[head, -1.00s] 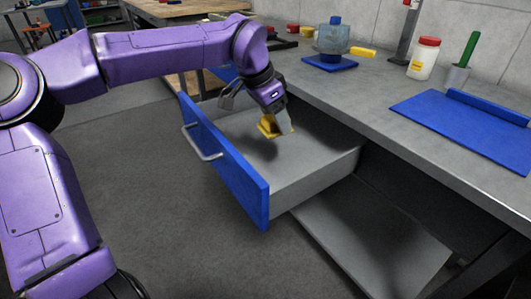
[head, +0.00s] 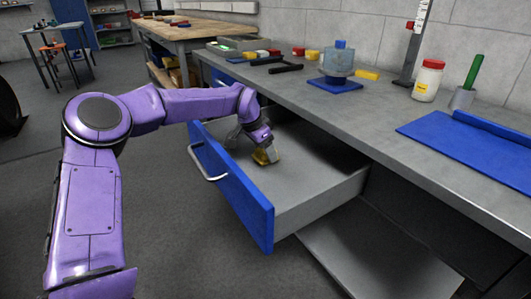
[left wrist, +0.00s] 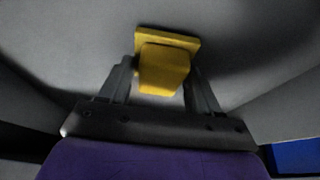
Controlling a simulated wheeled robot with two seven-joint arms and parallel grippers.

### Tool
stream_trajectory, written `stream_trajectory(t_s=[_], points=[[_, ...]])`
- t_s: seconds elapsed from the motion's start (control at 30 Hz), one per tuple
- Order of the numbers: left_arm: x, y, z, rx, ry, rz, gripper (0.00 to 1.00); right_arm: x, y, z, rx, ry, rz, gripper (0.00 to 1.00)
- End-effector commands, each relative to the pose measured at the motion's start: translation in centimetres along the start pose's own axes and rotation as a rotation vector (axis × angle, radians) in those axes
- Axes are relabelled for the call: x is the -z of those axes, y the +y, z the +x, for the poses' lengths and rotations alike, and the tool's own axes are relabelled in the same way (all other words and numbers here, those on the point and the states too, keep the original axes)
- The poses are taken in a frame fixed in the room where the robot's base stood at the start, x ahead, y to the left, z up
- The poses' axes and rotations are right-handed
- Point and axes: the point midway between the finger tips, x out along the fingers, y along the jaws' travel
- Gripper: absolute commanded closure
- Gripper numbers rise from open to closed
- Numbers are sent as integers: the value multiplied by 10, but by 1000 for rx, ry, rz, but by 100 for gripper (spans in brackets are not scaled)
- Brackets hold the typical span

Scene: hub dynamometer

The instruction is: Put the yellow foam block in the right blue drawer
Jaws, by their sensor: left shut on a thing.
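The yellow foam block (head: 266,156) is in my left gripper (head: 259,150), which is shut on it inside the open blue drawer. In the left wrist view the block (left wrist: 163,68) sits between the two fingers, with a wider yellow flat part at its far end. The grey drawer floor is close beyond it; I cannot tell whether the block touches it. The drawer's blue front (head: 235,195) with its silver handle (head: 206,166) stands pulled out from under the bench. My right gripper is out of view.
The grey bench top (head: 395,125) runs above the drawer. It holds a glass vessel on a blue plate (head: 335,85), a small yellow block (head: 367,74), a white jar (head: 428,80) and a blue tray (head: 465,140). Much of the drawer floor (head: 315,180) is bare.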

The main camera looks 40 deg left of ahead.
Motion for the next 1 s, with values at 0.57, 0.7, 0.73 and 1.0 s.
stream_trajectory(t_s=[0.57,0.7,0.73,1.0], points=[[-3,1,7,-1,1,0,12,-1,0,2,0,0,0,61],[-2,1,3,0,2,0,12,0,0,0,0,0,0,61],[-2,1,1,0,3,0,12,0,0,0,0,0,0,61],[-1,1,-63,0,7,0,12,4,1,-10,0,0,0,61]])
